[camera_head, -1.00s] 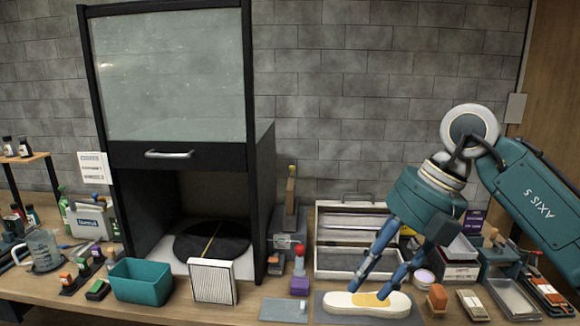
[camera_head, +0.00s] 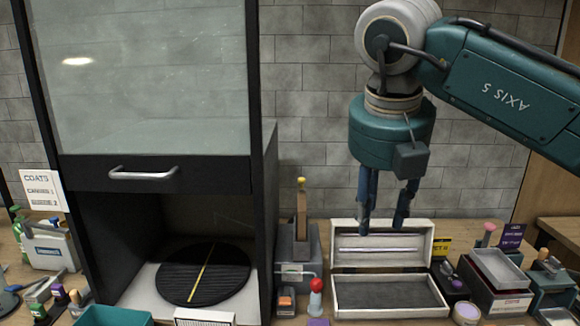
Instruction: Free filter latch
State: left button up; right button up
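My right gripper (camera_head: 383,222) points straight down, its two blue fingers apart with nothing between them. It is in front of or above the open white case (camera_head: 428,262); the exact height is hard to judge. A white pleated filter panel (camera_head: 204,318) shows only its top edge at the bottom of the picture, in front of the dark booth (camera_head: 152,175). The booth has a raised glass front with a silver handle (camera_head: 143,174). I cannot make out a filter latch for certain. My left gripper is not in view.
A round black turntable (camera_head: 180,284) lies inside the booth. A grey block with a wooden upright (camera_head: 302,215) and a red-topped bottle (camera_head: 316,292) stand right of the booth. Boxes and a tray (camera_head: 500,268) crowd the right. A teal bin (camera_head: 112,317) is at lower left.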

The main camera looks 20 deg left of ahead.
aim_at(302, 181)
jog(key=i+j, duration=0.95)
jog(key=j, duration=0.15)
